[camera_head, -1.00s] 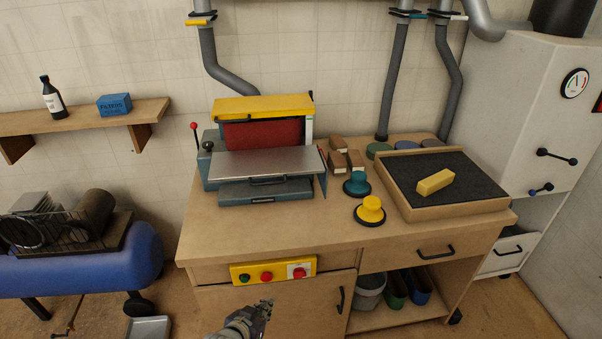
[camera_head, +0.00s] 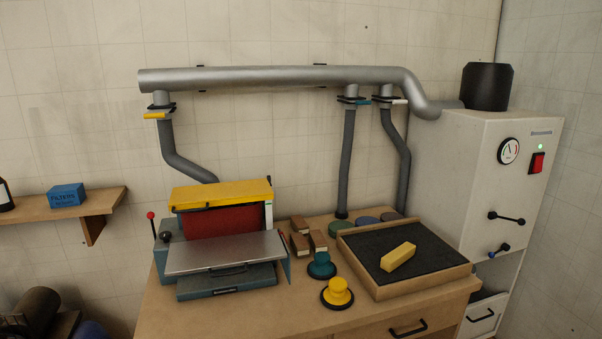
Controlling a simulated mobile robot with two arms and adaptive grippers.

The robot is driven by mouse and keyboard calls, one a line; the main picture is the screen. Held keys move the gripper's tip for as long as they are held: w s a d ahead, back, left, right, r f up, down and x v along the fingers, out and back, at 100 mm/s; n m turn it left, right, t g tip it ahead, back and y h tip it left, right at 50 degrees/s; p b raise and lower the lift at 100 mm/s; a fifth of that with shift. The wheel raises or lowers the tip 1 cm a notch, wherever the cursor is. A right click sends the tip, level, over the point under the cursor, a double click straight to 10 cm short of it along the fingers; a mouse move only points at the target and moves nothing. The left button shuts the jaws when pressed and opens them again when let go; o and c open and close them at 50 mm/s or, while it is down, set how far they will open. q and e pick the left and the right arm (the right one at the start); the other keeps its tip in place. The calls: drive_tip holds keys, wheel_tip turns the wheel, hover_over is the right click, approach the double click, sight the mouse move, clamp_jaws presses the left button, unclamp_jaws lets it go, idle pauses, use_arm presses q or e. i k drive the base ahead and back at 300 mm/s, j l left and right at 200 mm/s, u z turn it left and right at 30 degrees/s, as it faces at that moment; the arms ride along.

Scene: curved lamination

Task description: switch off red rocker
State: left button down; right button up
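The red rocker (camera_head: 537,163) sits on the upper right of the front of the white cabinet (camera_head: 455,160) at the right. A small green light (camera_head: 540,147) glows just above it. A round gauge (camera_head: 509,151) is to its left. Neither of my grippers shows in the head view now, so how they stand is hidden.
The workbench (camera_head: 205,315) stands left of the cabinet, with a yellow-topped sander (camera_head: 220,194), a teal puck (camera_head: 321,264), a yellow puck (camera_head: 338,291) and a tray (camera_head: 402,286) holding a yellow block (camera_head: 398,256). Black handles (camera_head: 507,218) protrude from the cabinet front.

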sight(537, 164)
drive_tip(key=z, duration=1.3)
drive_tip(key=i+l, duration=0.3)
drive_tip(key=i, duration=0.25)
drive_tip(key=i+l, duration=0.25)
drive_tip(key=i, duration=0.3)
drive_tip(key=i+l, duration=0.3)
drive_tip(key=i, duration=0.2)
drive_tip(key=i+l+u, duration=0.1)
drive_tip(key=i+l, duration=0.15)
drive_tip(key=i, duration=0.3)
drive_tip(key=i+l, duration=0.35)
drive_tip(key=i, duration=0.2)
